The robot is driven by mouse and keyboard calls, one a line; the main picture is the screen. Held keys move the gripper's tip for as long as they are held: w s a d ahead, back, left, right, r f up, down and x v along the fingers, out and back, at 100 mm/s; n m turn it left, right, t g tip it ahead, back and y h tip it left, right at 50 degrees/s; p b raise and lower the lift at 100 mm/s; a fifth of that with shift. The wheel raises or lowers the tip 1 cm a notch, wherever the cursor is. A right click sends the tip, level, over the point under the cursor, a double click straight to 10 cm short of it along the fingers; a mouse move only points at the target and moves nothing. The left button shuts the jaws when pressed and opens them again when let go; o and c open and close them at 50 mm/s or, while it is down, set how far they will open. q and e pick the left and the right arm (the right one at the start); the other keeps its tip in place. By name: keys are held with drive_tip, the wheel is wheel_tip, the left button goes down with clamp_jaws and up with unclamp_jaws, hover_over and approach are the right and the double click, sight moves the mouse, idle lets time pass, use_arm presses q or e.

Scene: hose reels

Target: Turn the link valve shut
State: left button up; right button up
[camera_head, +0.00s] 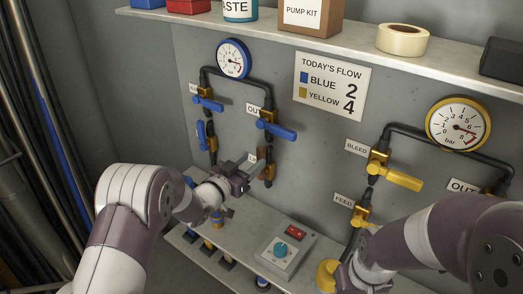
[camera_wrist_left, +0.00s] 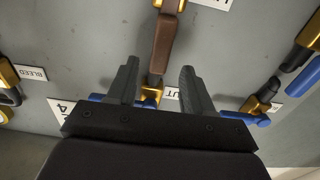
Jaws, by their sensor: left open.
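The link valve has a brown lever (camera_head: 269,165) and a brass body (camera_head: 270,182) on the grey panel. Its label (camera_head: 252,158) is mostly hidden behind my left gripper (camera_head: 243,176), with only an "L" showing. In the left wrist view the brown lever (camera_wrist_left: 162,45) points down from its brass body (camera_wrist_left: 172,5) at the top edge. My left gripper (camera_wrist_left: 160,75) is open, and the lever's free end lies between its two fingers in that picture. I cannot tell whether they touch it. My right arm (camera_head: 405,250) comes in at lower right; its gripper is not seen.
Blue-handled valves (camera_head: 277,131) are above and left of the link valve. Yellow-handled valves (camera_head: 400,179) and a gauge (camera_head: 458,124) are on the right. A control box (camera_head: 281,256) with a red switch and blue knob sits on the lower ledge. A shelf (camera_head: 345,45) runs above.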

sight(259, 154)
use_arm(q)
drive_tip(key=x, duration=0.4)
drive_tip(key=shift+w+d+r, duration=0.1)
drive_tip(key=shift+d+r, duration=0.05)
drive_tip(key=shift+w+d, duration=0.3)
drive_tip(key=shift+w, duration=0.2)
drive_tip(key=shift+c, duration=0.3)
clamp_jaws()
